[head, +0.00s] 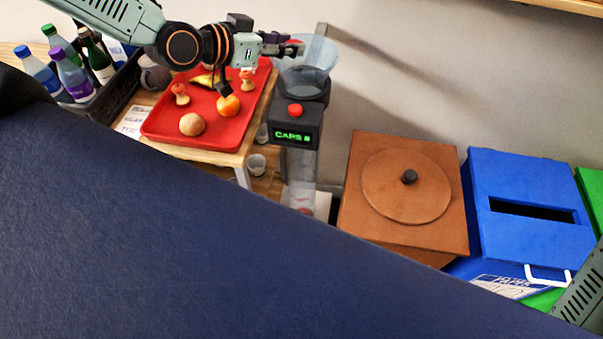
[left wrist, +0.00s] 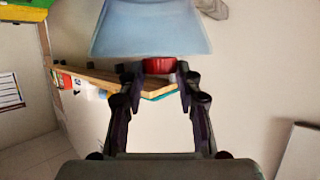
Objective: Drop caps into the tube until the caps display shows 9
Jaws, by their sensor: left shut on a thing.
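My left gripper (head: 292,47) is at the rim of the clear bluish funnel (head: 305,78) on top of the tube. In the left wrist view its fingers (left wrist: 158,76) are shut on a red cap (left wrist: 159,66), with the funnel (left wrist: 150,30) just beyond. The clear tube (head: 301,168) stands upright below, with something red low inside it. The black display box (head: 303,128) shows green "CAPS" and a digit that looks like 8, too small to be sure. A red knob or cap (head: 295,110) is on the box. My right gripper is not in view.
A black crate (head: 118,85) of bottles stands farther left. A brown lidded box (head: 360,180) and a blue bin (head: 490,170) stand right. A dark blue surface fills the foreground.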

